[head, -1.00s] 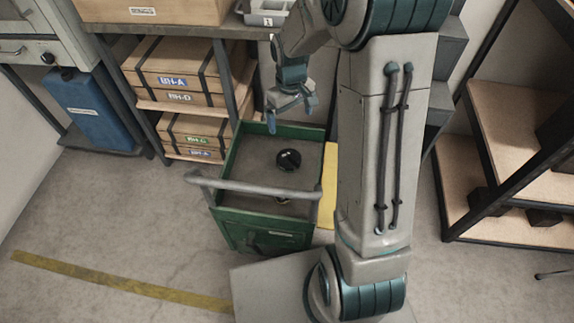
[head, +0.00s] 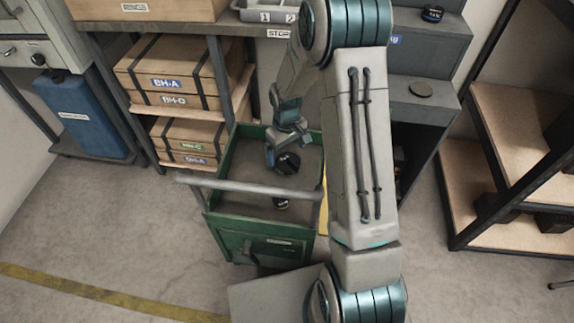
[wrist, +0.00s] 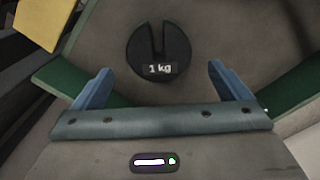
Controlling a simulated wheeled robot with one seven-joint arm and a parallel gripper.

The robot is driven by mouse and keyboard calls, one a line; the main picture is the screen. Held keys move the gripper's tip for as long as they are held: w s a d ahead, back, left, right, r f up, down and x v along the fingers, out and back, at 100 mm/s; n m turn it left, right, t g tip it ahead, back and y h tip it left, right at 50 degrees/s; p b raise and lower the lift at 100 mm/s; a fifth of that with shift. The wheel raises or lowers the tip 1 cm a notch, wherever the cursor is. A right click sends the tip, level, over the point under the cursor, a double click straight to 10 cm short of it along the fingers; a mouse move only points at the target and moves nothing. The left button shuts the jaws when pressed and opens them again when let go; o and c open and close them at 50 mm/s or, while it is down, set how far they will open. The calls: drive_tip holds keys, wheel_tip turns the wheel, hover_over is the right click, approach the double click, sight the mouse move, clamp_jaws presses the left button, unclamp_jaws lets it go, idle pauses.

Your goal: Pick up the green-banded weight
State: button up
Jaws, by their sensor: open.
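A black slotted weight (head: 287,165) sits in the tray of the green cart (head: 228,165), partly behind my gripper. My gripper (head: 287,150) is open over the cart, just at the weight. In the wrist view its blue fingers (wrist: 160,70) are spread wider than the disc, which lies a little beyond their tips, with nothing between them. A smaller dark object (head: 281,203) shows nearer the cart's handle.
The cart's grey handle bar (head: 250,188) crosses its near side. A shelf with wooden boxes (head: 165,80) stands behind left. On the grey stepped unit at right are a blue-marked dark weight (head: 432,14) and a flat disc (head: 421,89).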

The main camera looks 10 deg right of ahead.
sight(287, 159)
wheel_tip(287, 159, down, 5)
drive_tip(key=shift+s+d+f+b, duration=0.1)
drive_tip(key=shift+b, duration=1)
drive_tip(key=shift+r, duration=0.2)
drive_tip(key=c, duration=1.8)
drive_tip(key=shift+c, duration=0.2)
